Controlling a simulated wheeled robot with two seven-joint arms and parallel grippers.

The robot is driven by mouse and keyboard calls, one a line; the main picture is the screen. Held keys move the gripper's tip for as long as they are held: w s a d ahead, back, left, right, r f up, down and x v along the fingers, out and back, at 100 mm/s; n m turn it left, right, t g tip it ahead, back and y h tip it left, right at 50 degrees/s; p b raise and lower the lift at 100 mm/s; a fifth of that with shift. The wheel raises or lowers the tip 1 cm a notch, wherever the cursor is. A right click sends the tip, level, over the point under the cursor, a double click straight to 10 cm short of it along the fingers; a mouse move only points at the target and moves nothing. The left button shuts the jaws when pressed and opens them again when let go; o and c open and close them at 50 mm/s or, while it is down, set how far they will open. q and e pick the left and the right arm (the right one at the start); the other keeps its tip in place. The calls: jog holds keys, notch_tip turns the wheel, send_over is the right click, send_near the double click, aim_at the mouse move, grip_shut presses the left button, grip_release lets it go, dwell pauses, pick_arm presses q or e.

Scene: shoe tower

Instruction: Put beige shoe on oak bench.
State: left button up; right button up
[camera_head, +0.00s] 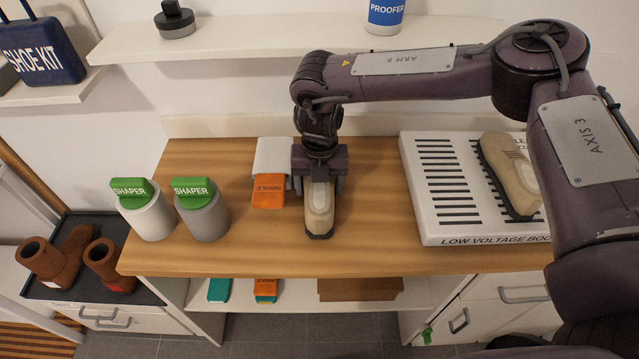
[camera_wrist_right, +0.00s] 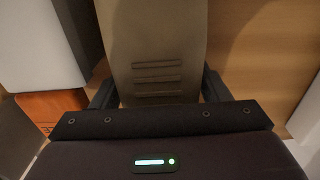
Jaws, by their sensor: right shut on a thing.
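A beige shoe (camera_head: 319,205) with a dark sole is at the middle of the oak bench (camera_head: 265,258), its toe toward the front edge. My right gripper (camera_head: 320,178) is over its rear part, with a finger on each side, shut on it. In the right wrist view the beige shoe (camera_wrist_right: 155,50) fills the space between the fingers of my gripper (camera_wrist_right: 158,92). The shoe appears at or very near the bench top; I cannot tell whether it bears on it. A second beige shoe (camera_head: 508,172) lies on the white slotted box at the right. My left gripper is not in view.
The white slotted box (camera_head: 430,225) covers the bench's right part. An orange insole box (camera_head: 268,190) in a white sleeve stands just left of the gripper. Two green-topped shapers (camera_head: 148,215) (camera_head: 203,215) stand further left. Brown boots (camera_head: 65,255) sit on a dark tray.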

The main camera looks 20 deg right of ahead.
jog(key=shift+w+f, duration=0.1)
jog(key=shift+f, duration=0.1)
jog(key=shift+f, duration=0.1)
jog(key=o, duration=1.2)
notch_tip(320, 180, up, 12)
jog(key=shift+r+b, duration=0.15)
jog(key=shift+b, duration=0.2)
